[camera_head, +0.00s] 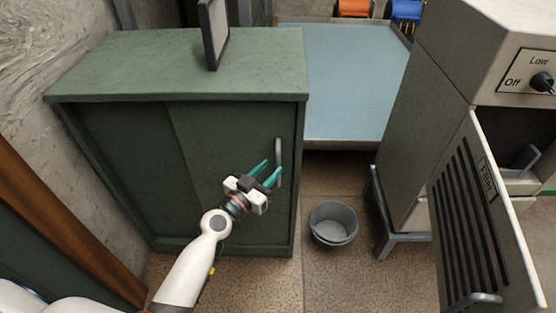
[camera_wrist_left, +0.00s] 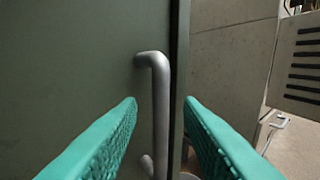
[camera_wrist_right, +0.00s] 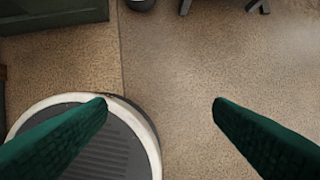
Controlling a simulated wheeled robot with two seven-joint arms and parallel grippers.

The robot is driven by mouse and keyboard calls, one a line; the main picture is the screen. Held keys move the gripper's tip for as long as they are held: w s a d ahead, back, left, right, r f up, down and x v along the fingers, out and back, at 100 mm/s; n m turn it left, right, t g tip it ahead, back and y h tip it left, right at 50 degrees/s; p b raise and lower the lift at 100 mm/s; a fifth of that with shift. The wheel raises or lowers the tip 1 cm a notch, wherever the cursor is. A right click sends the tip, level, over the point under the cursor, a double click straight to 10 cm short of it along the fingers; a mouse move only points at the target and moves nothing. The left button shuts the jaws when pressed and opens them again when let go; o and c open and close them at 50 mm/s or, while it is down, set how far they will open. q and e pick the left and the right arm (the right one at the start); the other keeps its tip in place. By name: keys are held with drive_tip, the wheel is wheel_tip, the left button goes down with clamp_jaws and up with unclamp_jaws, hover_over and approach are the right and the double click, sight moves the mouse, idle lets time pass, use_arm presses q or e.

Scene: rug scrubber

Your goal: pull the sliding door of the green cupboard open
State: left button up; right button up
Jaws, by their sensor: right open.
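The green cupboard (camera_head: 180,150) stands at the left of the head view, with two front panels that overlap near its middle. The right panel is the sliding door (camera_head: 225,145), and a grey vertical bar handle (camera_head: 278,160) sits near its right edge. My left gripper (camera_head: 270,174) is open in front of the handle. In the left wrist view the handle (camera_wrist_left: 160,105) stands between the two teal fingers, with gaps on both sides; I cannot tell how deep it is between them. My right gripper (camera_wrist_right: 161,102) is open and empty above the floor, seen only in the right wrist view.
A grey bucket (camera_head: 333,222) stands on the floor right of the cupboard. A grey machine with an open, slotted filter panel (camera_head: 465,230) stands at the right. A blue-topped table (camera_head: 350,80) is behind. A framed panel (camera_head: 214,35) stands on the cupboard top.

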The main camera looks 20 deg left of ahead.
sight(276, 163)
use_arm(q)
drive_tip(key=shift+x, duration=2.25)
drive_tip(key=shift+c, duration=0.2)
clamp_jaws()
